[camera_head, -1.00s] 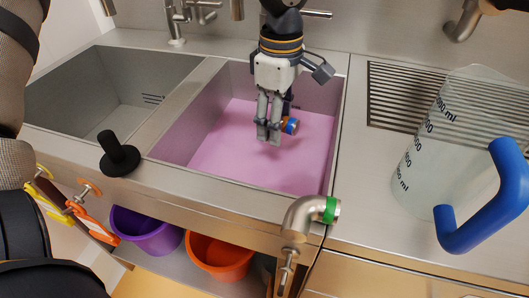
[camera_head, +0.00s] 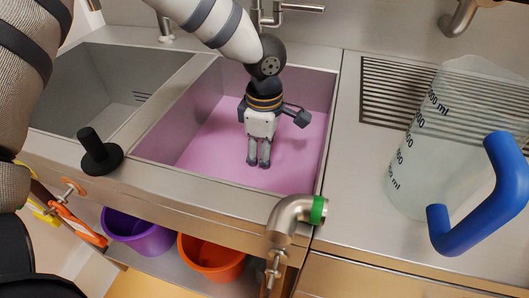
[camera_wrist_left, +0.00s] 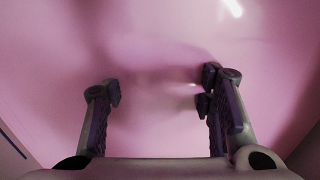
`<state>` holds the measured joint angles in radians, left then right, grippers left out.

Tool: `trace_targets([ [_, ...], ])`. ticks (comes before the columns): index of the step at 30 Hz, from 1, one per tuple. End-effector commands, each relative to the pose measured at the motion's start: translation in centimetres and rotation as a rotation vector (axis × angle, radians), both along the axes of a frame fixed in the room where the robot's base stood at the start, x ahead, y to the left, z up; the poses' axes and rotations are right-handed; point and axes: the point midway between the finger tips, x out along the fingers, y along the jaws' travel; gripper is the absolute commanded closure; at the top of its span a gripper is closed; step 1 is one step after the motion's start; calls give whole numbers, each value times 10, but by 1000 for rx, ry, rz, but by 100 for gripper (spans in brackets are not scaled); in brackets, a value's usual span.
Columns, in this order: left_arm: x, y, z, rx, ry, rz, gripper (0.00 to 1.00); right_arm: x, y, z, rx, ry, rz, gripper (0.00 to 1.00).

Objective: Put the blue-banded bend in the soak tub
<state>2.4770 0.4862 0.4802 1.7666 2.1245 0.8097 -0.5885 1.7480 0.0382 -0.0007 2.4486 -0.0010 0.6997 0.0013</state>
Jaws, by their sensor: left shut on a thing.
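The soak tub appears to be the right-hand steel basin (camera_head: 190,112), filled with pink liquid. My left gripper (camera_head: 259,162) points down inside it, fingertips at or below the pink surface. The blue-banded bend is hidden now; it showed at these fingertips in the earlier head view. In the left wrist view my left gripper (camera_wrist_left: 160,98) has its fingers apart, with only pink visible between them. A steel bend with a green band (camera_head: 297,212) stands at the counter's front edge. My right gripper is not in view.
An empty grey basin (camera_head: 100,75) lies to the left, with a black knobbed stopper (camera_head: 100,152) on its front rim. A clear jug with a blue handle (camera_head: 435,140) stands right. Purple (camera_head: 143,232) and orange (camera_head: 210,258) buckets sit below. Taps stand behind the basins.

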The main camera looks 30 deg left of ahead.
Motion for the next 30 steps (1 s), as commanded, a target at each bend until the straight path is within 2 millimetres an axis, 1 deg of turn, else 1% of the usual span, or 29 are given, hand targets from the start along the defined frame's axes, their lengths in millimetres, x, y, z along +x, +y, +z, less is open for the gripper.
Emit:
trace_targets([
  [2, 0, 0, -3, 0, 1, 0, 87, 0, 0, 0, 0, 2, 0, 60],
  [3, 0, 0, -3, 0, 1, 0, 45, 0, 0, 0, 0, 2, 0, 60],
  [5, 0, 0, -3, 0, 1, 0, 32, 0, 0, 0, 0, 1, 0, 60],
  [6, 0, 0, -3, 0, 1, 0, 30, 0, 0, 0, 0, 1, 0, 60],
  [14, 0, 0, -2, 0, 1, 0, 30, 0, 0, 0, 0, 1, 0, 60],
  [17, 1, 0, 8, -1, -3, 0, 30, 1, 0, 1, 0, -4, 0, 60],
  [20, 1, 0, 34, -3, -8, 0, 30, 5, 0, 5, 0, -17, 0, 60],
  [21, 2, 0, 46, -3, -10, 0, 30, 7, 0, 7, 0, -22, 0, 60],
  [24, 1, 0, 75, -2, -9, 1, 30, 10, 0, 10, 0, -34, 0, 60],
  [27, 0, 0, 98, -2, -6, 0, 30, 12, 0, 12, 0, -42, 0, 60],
  [30, 0, 0, 113, -1, -3, 1, 30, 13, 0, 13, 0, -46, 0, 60],
])
